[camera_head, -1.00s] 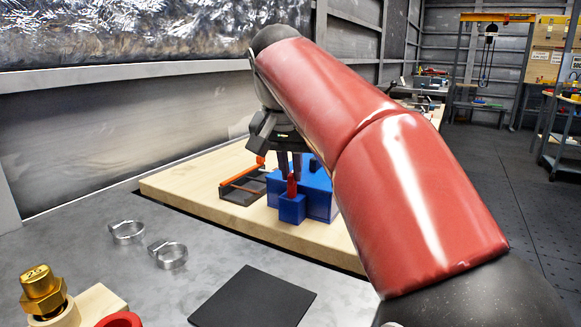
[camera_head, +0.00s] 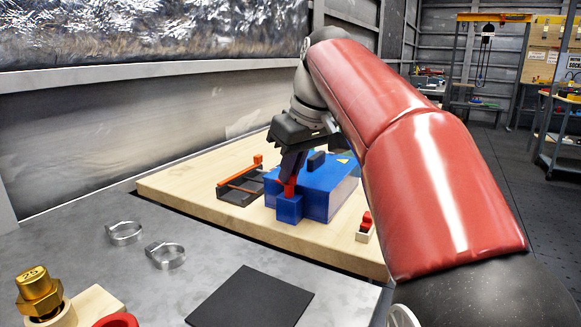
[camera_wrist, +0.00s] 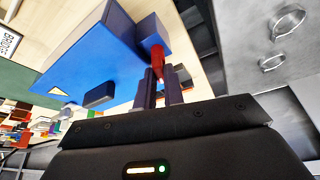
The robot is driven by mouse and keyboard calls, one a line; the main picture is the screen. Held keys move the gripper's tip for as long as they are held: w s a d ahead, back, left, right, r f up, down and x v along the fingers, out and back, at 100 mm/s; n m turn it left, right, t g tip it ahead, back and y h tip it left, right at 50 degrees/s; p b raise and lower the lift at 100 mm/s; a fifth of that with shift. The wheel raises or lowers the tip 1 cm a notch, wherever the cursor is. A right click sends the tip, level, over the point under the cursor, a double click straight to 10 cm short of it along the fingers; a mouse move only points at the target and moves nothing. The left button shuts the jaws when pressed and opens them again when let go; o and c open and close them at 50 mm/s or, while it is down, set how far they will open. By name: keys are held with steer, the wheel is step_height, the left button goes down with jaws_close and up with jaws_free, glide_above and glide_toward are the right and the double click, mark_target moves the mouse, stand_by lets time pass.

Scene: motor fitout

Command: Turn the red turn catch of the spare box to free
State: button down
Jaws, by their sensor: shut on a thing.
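The blue spare box (camera_head: 330,188) stands on the wooden board, with a black handle on its lid and a smaller blue block (camera_head: 289,208) at its front left. The red turn catch (camera_head: 290,187) sits upright on that block; it also shows in the wrist view (camera_wrist: 158,58). My gripper (camera_head: 293,172) is tilted and shut on the red catch. In the wrist view my two fingers (camera_wrist: 160,85) stand on either side of the catch. The fingertips hide part of it.
A black frame with an orange bar (camera_head: 240,184) lies left of the box. A small red switch-like part (camera_head: 365,225) is to its right.

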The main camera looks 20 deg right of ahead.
steer(key=shift+d+n+g+y, duration=0.1)
steer(key=shift+n+g+y, duration=0.4)
steer(key=shift+n, duration=1.3)
steer(key=c, duration=1.5)
jaws_free()
steer(key=v, duration=0.7)
steer(key=shift+d+r, duration=0.15)
steer(key=shift+r, duration=0.2)
